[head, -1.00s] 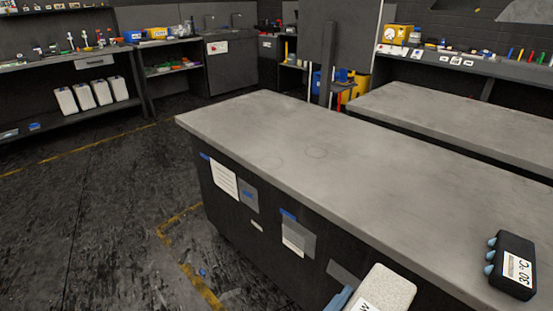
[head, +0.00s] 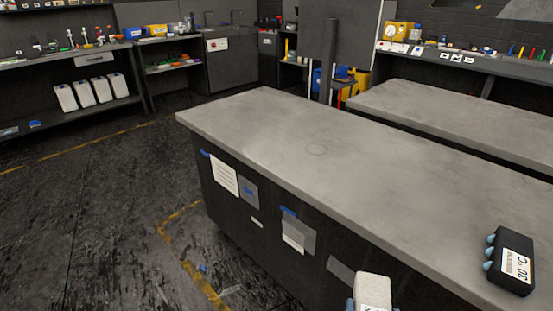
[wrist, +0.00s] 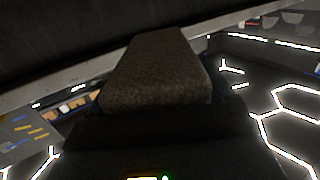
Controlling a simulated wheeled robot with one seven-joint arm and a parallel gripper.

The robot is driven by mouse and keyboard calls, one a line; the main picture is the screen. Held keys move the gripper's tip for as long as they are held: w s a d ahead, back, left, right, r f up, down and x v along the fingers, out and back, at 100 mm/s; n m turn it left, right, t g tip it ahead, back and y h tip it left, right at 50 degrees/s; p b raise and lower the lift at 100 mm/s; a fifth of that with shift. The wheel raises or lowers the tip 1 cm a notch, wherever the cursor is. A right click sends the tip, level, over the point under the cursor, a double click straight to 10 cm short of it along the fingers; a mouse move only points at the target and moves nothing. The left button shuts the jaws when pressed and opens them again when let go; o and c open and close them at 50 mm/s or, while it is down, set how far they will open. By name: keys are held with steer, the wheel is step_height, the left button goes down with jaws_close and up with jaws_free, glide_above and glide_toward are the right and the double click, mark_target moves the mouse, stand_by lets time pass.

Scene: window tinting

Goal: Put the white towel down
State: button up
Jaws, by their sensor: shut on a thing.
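The white towel (head: 372,287) is a pale, speckled, block-shaped piece at the bottom edge of the head view, in front of the near side of the grey workbench (head: 290,145). My gripper (head: 372,305) is shut on it; only small bluish finger parts show beside it, and the rest is cut off by the frame. In the wrist view the towel (wrist: 158,72) is dark and shadowed, straight ahead of the camera, with the bench edge behind it. I see no contact between towel and bench top.
A black device labelled 30 °C (head: 511,262) with blue knobs sits on the bench's near right. The rest of this bench top is clear. A second grey bench (head: 460,118) stands behind. White jugs (head: 90,92) stand on a low shelf at left.

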steer(key=w+d+f+n+y, duration=0.3)
steer(key=f+y, duration=0.1)
steer(key=f, duration=0.4)
steer(key=shift+w+d+t+y, duration=0.2)
steer(key=shift+d+t+y, duration=0.1)
steer(key=shift+y, duration=0.1)
steer(key=shift+s, duration=0.1)
